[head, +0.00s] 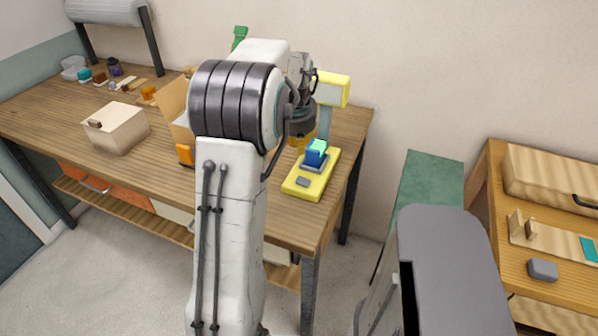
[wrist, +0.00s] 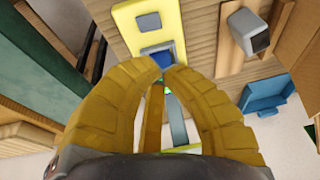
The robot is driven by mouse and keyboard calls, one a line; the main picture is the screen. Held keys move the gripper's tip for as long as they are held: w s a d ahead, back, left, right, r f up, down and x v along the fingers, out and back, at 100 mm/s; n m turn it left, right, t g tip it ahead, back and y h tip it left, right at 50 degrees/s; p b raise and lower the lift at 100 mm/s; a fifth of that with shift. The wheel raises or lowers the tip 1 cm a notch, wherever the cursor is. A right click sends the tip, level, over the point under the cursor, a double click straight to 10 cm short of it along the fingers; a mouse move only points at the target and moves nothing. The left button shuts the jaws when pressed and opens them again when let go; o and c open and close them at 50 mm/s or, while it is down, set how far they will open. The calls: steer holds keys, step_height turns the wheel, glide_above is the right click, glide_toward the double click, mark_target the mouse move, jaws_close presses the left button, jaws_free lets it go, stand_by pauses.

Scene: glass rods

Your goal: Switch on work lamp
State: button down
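The work lamp has a yellow base (head: 313,184) on the right end of the wooden workbench, a grey-blue post (head: 326,122) and a yellow head (head: 332,89). A blue switch block (head: 316,157) with a bright green top sits on the base. My gripper (head: 300,143) is just beside the block, partly hidden by my arm. In the wrist view, the curved fingers of my gripper (wrist: 163,73) converge with a narrow gap between the tips. The blue block (wrist: 162,59) shows just beyond the tips, against the yellow base (wrist: 128,18). Contact cannot be told.
A pale box (head: 118,129) and several small items stand on the left of the workbench (head: 50,118). An open cardboard box (head: 173,100) is behind my arm. A green surface (head: 432,178) and a wooden table (head: 560,284) with a grey block stand at right.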

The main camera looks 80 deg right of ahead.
glide_toward(298, 177)
steer(key=x, duration=0.3)
steer(key=d+x, duration=0.1)
steer(key=x, duration=0.1)
steer(key=shift+s+d+f+p, duration=0.1)
steer(key=shift+s+p, duration=0.2)
steer(key=shift+s, duration=0.1)
steer(key=shift+w+f, duration=0.2)
steer(key=shift+f, duration=1)
steer(key=shift+f, duration=0.1)
steer(key=f+b, duration=0.1)
steer(key=b, duration=0.2)
steer(key=shift+w+d+f+b, duration=0.1)
steer(key=shift+w+f+b, duration=0.1)
steer(key=shift+b, duration=0.1)
steer(key=shift+r+p, duration=0.45)
steer(key=shift+p, duration=0.05)
steer(key=shift+s, duration=0.1)
steer(key=shift+s+r, duration=0.1)
steer(key=shift+s, duration=0.1)
